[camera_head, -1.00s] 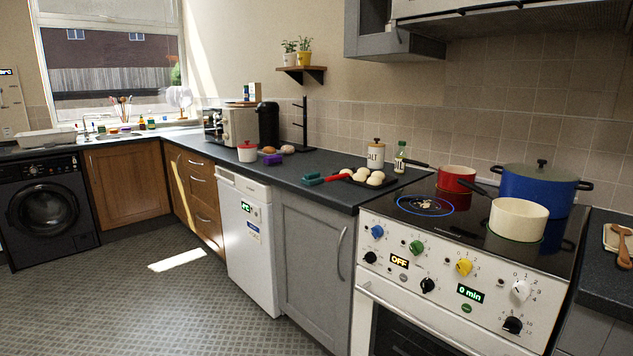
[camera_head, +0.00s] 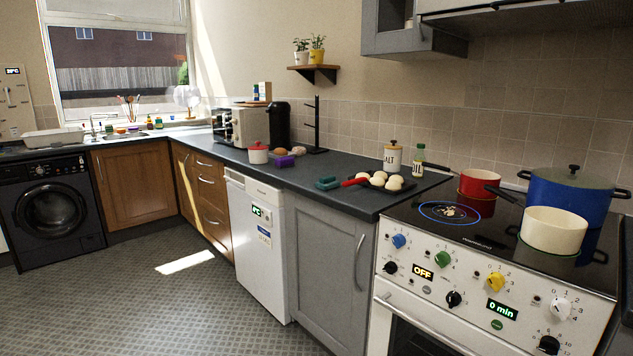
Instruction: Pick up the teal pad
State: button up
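A small teal item (camera_head: 327,183), which looks like the teal pad, lies on the dark worktop (camera_head: 222,160) above the white appliance and the grey cupboard. A red handle-like thing (camera_head: 354,182) lies just right of it; I cannot tell whether the two are joined. My gripper is not in view.
Several pale round items (camera_head: 379,178) on a dark tray lie right of the teal item. A purple block (camera_head: 285,162) and a red-lidded white pot (camera_head: 258,153) stand to its left. The hob holds a cream pan (camera_head: 553,232), a red pot (camera_head: 479,187) and a blue pot (camera_head: 572,198). The floor (camera_head: 130,300) is clear.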

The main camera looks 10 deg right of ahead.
aim_at(326, 183)
jog(key=i+j+u, duration=0.25)
jog(key=i, duration=1.4)
jog(key=i+l+u, duration=0.1)
jog(key=i+u, duration=0.15)
jog(key=i, duration=1.45)
